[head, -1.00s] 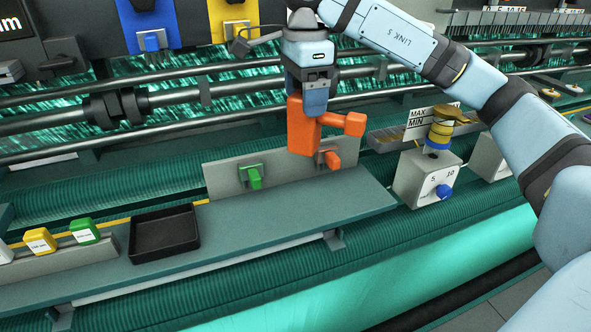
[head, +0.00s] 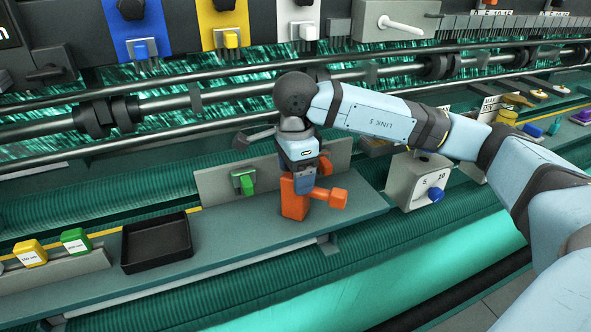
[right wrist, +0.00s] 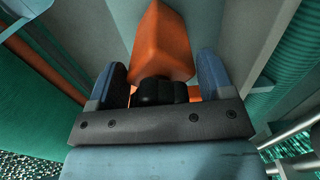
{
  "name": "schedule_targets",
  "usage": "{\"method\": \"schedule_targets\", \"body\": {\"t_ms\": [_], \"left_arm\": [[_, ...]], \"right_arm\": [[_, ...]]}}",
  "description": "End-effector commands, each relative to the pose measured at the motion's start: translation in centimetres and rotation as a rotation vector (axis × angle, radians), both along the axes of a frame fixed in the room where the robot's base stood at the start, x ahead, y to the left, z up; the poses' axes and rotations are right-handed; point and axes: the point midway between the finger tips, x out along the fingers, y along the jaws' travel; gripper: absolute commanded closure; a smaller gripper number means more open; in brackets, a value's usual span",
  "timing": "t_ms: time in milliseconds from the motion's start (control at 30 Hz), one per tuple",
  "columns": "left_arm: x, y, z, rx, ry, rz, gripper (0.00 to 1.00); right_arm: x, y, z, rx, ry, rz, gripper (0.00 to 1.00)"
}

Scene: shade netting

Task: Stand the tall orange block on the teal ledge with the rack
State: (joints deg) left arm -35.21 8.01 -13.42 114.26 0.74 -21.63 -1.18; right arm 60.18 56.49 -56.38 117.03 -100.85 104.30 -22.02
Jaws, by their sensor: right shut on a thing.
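The tall orange block (head: 293,203), with a short arm ending in a knob to the right, is upright in my right gripper (head: 304,184). The gripper points down and is shut on its upper part. In the right wrist view the block (right wrist: 160,42) shows between the two fingers (right wrist: 160,88). Its foot is at or just above the teal ledge (head: 250,232), in front of the rack (head: 215,184); I cannot tell if it touches. The rack is a grey upright plate with a green peg (head: 243,181). A bit of orange behind the gripper is mostly hidden. My left gripper is not in view.
A black tray (head: 157,262) stands on the ledge to the left, beside yellow and green labelled blocks (head: 75,240). A grey box with a blue knob (head: 418,181) stands right of the ledge. Bars run behind. The ledge between tray and block is clear.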

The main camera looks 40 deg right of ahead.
Motion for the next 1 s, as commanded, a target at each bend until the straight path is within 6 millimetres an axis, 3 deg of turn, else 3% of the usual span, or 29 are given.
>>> {"method": "schedule_targets", "body": {"t_ms": [267, 300, 400, 767, 1000], "left_arm": [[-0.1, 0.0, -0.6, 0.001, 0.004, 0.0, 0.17], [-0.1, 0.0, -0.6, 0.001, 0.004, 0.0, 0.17], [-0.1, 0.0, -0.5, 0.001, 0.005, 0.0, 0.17], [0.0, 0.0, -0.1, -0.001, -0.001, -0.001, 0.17], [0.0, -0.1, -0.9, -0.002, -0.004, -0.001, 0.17]], "right_arm": [[0.0, 0.0, -0.2, 0.001, -0.001, 0.0, 0.77], [0.0, 0.0, -0.3, 0.0, -0.001, 0.0, 0.23], [0.0, 0.0, -0.1, 0.0, -0.001, 0.0, 0.0], [0.1, 0.0, 0.6, 0.001, -0.002, -0.001, 0.0], [0.1, 0.0, 5.2, 0.002, -0.007, 0.001, 0.0]]}}
